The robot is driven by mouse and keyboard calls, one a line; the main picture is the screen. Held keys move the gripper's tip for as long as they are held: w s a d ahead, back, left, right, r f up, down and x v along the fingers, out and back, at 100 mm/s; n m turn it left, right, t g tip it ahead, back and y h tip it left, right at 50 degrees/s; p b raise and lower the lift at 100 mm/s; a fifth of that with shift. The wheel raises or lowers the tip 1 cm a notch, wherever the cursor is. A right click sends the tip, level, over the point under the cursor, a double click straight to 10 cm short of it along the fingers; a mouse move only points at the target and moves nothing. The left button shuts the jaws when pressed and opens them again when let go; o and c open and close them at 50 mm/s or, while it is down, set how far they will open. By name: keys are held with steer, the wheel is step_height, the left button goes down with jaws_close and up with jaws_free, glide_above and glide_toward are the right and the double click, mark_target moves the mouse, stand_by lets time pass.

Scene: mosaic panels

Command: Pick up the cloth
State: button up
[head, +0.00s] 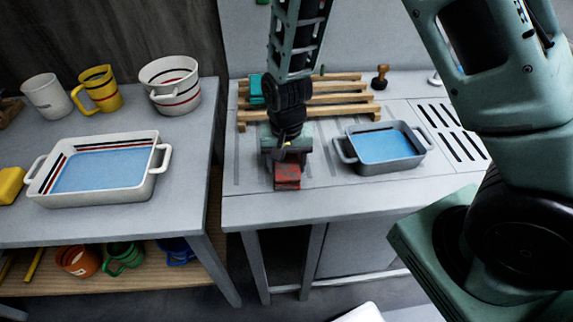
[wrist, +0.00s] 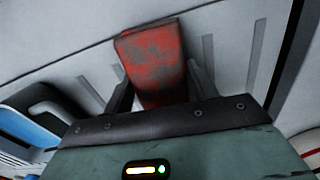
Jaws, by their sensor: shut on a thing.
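The cloth (head: 287,177) is red with dark grey stains and looks folded into a small block. It is at my gripper (head: 289,163), over the front part of the right-hand counter. In the wrist view, the cloth (wrist: 152,58) sits between the two dark fingers of my gripper (wrist: 158,85), which are shut on it. Its near end is hidden by the gripper body. I cannot tell whether the cloth touches the counter top.
A grey tray (head: 423,147) with blue liquid stands just right of the gripper. A wooden rack (head: 345,99) lies behind. On the left table are a white basin (head: 103,193), a white mug (head: 46,97), a yellow jug (head: 99,90) and a striped pot (head: 170,82). A gap separates table and counter.

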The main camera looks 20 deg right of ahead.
mark_target(287, 162)
step_height(287, 162, up, 10)
steer(key=shift+f+b, duration=0.25)
steer(key=shift+b, duration=0.15)
steer(key=shift+r, duration=0.25)
steer(key=shift+o, duration=0.3)
steer(key=shift+d+r, duration=0.1)
